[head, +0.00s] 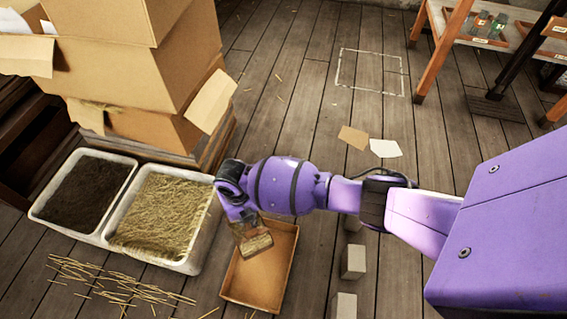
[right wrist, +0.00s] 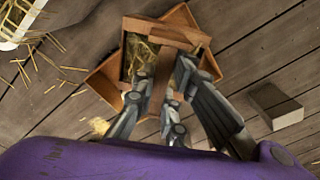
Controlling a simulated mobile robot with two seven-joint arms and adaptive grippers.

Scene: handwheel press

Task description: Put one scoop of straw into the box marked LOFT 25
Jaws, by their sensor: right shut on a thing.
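My right gripper (head: 246,217) reaches in from the right and hangs over an open, shallow brown box (head: 286,268) on the floor. It is shut on a small wooden scoop (head: 257,244). In the right wrist view the fingers (right wrist: 160,88) are around the scoop (right wrist: 168,34), and straw (right wrist: 141,54) shows inside it. The box (right wrist: 103,92) shows beneath the scoop, turned at an angle. Its floor looks bare where the head view shows it; the rest is hidden. I can read no LOFT 25 mark. A white bin of straw (head: 160,212) stands left of the box. My left gripper is out of view.
A bin of dark soil (head: 82,190) adjoins the straw bin. Stacked cartons (head: 130,70) stand behind them. Loose straw (head: 100,282) lies on the floor in front. Grey blocks (head: 353,262) stand right of the box. A shelf table (head: 440,55) is at the back right.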

